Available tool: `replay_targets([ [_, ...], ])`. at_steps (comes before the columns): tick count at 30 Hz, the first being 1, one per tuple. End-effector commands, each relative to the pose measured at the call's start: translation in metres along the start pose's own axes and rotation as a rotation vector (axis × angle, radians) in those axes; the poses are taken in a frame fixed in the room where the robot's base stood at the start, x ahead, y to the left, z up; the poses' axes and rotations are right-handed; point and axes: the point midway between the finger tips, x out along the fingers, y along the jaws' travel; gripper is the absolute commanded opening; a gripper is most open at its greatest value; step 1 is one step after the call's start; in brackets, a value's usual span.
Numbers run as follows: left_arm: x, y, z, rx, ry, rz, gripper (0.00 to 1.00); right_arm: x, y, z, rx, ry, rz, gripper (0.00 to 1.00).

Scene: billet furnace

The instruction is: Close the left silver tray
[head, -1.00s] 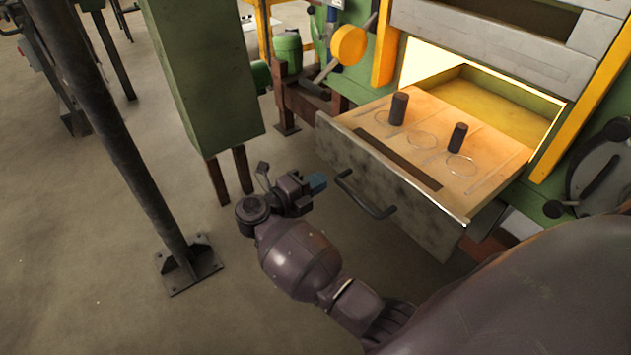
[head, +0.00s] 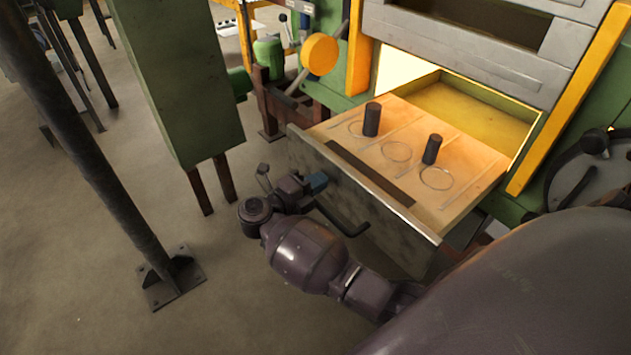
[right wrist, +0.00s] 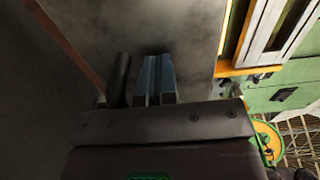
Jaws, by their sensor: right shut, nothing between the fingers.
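The silver tray (head: 405,236) is pulled out of the furnace opening, with its grey front panel facing me. Two dark cylindrical billets stand on its pale top, one on the left (head: 371,119) and one on the right (head: 432,149). A black bar handle (head: 346,224) sticks out from the panel. My right gripper (head: 318,181) is shut and empty, with blue fingertips at the panel beside the handle's left end. In the right wrist view the shut fingers (right wrist: 154,77) point at the grey panel (right wrist: 150,28), beside the black handle (right wrist: 119,80). Contact cannot be told. My left gripper is out of view.
A green cabinet on legs (head: 180,80) stands to the left of my gripper. A dark post (head: 95,160) with a floor plate stands further left. The floor between them is clear.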

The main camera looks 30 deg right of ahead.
Motion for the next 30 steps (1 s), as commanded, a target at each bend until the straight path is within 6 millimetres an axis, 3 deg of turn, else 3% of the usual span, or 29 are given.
replay_targets([
  [19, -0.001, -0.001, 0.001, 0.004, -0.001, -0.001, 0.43, 0.008, 0.000, -0.001, -0.001, 0.000, 0.000, 0.00],
  [23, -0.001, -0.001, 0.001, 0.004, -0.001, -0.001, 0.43, 0.025, 0.001, -0.001, -0.001, 0.002, 0.000, 0.00],
  [30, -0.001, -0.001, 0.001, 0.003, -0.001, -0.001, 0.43, 0.081, 0.001, -0.002, -0.002, 0.006, -0.002, 0.00],
])
